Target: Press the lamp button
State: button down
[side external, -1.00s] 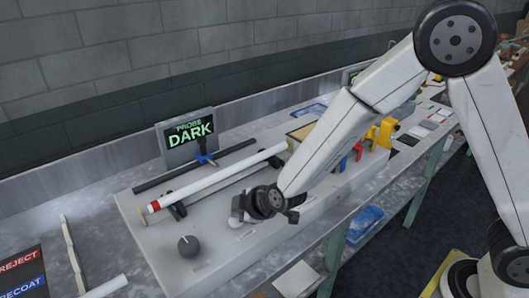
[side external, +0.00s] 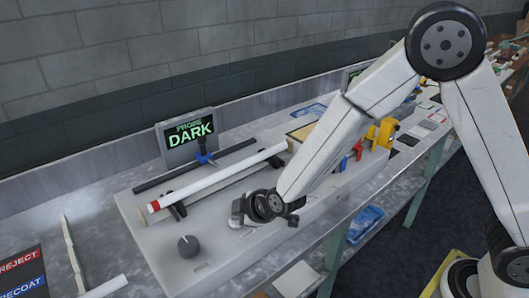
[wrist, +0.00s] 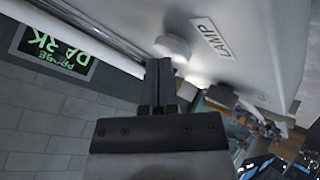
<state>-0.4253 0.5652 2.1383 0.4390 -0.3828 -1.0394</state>
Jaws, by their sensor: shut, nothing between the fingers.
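The lamp button (wrist: 173,47) is a pale round cap beside a LAMP label (wrist: 210,38) in the wrist view. My gripper (wrist: 160,66) is shut and empty, its dark fingertips right at the edge of the button. I cannot tell whether they touch it.
A display (side external: 188,136) reads PROBE DARK. A white tube (side external: 220,176) with a red band rests on black supports behind my gripper. A dark knob (side external: 188,246) stands at the front left. Yellow and red fixtures (side external: 380,133) stand to the right.

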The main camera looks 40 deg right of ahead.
jog(key=shift+f, duration=0.15)
dwell(0.5)
jog(key=shift+r, duration=0.7)
jog(key=shift+r, duration=3)
